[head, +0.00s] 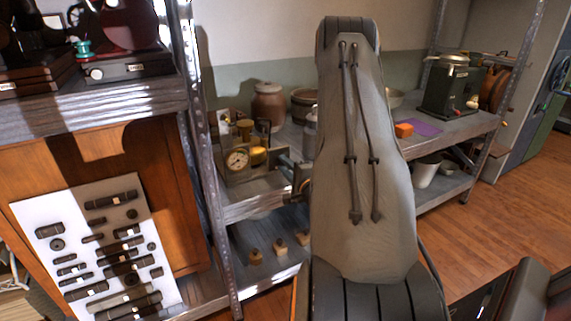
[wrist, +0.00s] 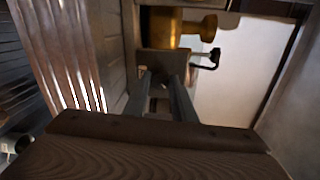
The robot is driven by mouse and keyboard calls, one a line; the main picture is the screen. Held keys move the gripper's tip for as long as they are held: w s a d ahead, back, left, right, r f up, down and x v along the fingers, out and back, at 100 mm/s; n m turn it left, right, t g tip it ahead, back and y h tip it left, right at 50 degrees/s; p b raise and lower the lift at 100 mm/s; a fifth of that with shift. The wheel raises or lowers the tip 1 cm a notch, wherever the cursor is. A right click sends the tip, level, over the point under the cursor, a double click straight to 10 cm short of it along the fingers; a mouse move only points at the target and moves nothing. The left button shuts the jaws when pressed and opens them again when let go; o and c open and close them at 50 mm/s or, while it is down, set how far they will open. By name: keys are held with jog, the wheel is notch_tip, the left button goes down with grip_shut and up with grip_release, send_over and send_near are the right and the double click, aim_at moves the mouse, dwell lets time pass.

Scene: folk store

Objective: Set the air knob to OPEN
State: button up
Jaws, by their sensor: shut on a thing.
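A small device with a round dial gauge (head: 238,160) and brass parts (head: 257,155) stands on the shelf, left of my arm. My gripper (head: 293,172) is at its right side, partly hidden behind my own arm in the head view. In the wrist view the two fingers of my gripper (wrist: 163,85) reach to a brownish block (wrist: 168,62) on the device, below a brass cylinder (wrist: 160,27). They are shut on a small dark part, which I take to be the air knob; the fingers mostly hide it. I cannot read its setting or any OPEN mark.
A black bent lever (wrist: 207,60) sits close to the right of the fingers. A brown jar (head: 268,105) and bowls stand behind the device. An orange block (head: 403,130) lies on a purple sheet (head: 425,128) to the right. A metal shelf post (head: 205,150) stands at the left.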

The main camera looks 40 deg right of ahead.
jog(key=shift+m, duration=0.6)
jog(key=o, duration=1.1)
jog(key=shift+c, duration=0.2)
jog(key=v, duration=0.7)
jog(key=shift+s, duration=0.4)
